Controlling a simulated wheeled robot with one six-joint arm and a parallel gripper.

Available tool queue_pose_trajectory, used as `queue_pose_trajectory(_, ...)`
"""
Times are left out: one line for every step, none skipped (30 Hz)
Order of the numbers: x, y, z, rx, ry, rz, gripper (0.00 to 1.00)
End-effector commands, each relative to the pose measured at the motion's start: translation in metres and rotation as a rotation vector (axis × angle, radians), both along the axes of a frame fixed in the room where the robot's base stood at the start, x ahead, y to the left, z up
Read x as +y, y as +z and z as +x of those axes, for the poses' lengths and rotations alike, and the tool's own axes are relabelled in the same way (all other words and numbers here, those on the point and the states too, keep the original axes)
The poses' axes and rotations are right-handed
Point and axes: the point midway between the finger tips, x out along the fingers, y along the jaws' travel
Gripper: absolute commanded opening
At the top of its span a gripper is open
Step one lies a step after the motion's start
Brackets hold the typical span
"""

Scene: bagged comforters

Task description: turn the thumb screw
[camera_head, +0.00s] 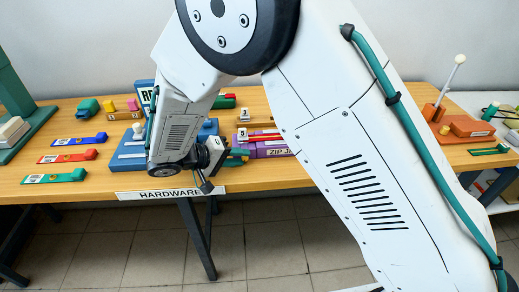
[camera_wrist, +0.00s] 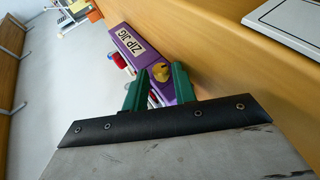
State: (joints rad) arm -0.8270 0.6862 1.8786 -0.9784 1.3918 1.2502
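The purple jig labelled ZIP JIG (camera_wrist: 133,45) shows in the wrist view, and part of it (camera_head: 278,152) shows at the table's front edge in the head view. A brass-yellow round knob, which looks like the thumb screw (camera_wrist: 160,72), sits on the jig. My gripper (camera_wrist: 161,70) has its two green fingers apart, one on each side of the knob. I cannot tell whether either fingertip touches it. In the head view my gripper (camera_head: 238,157) is beside the jig's left end, and the knob is hidden there.
The wooden table (camera_head: 108,178) carries a red tool (camera_head: 67,156), a green tool (camera_head: 55,176) and a blue tool (camera_head: 80,140) at left. A HARDWARE label (camera_head: 170,193) is on its front edge. An orange-brown device with a lever (camera_head: 470,127) stands at right. A pale panel (camera_wrist: 290,22) lies near the jig.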

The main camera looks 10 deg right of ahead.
Motion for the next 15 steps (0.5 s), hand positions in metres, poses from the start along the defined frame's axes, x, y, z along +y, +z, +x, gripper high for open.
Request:
queue_pose_trajectory(0.0008, -0.0027, -0.0005, 0.003, 0.002, 0.004, 0.4)
queue_pose_trajectory(0.0008, -0.0027, -0.0005, 0.003, 0.002, 0.004, 0.4)
queue_pose_trajectory(0.0008, -0.0027, -0.0005, 0.004, 0.002, 0.006, 0.4)
queue_pose_trajectory(0.0007, -0.0025, -0.0004, 0.003, 0.002, 0.008, 0.4)
queue_pose_trajectory(0.0006, -0.0022, -0.0003, 0.003, 0.002, 0.015, 0.4)
queue_pose_trajectory(0.0005, -0.0015, -0.0002, 0.001, 0.002, 0.028, 0.4)
queue_pose_trajectory(0.0003, -0.0009, -0.0001, 0.0, 0.002, 0.04, 0.4)
queue_pose_trajectory(-0.0001, -0.0003, -0.0001, 0.0, 0.001, 0.057, 0.4)
queue_pose_trajectory(-0.0008, 0.0005, -0.0003, -0.002, 0.0, 0.085, 0.4)
queue_pose_trajectory(-0.0012, 0.0015, -0.0002, -0.003, 0.0, 0.111, 0.4)
queue_pose_trajectory(-0.0016, 0.0025, -0.0002, -0.004, -0.001, 0.139, 0.4)
queue_pose_trajectory(-0.0019, 0.0041, -0.0002, -0.007, 0.001, 0.184, 0.4)
queue_pose_trajectory(-0.0027, 0.0046, -0.0005, -0.007, 0.001, 0.219, 0.4)
queue_pose_trajectory(-0.0031, 0.0059, -0.0006, -0.009, 0.0, 0.258, 0.4)
queue_pose_trajectory(-0.0046, 0.0067, -0.0005, -0.011, 0.0, 0.31, 0.4)
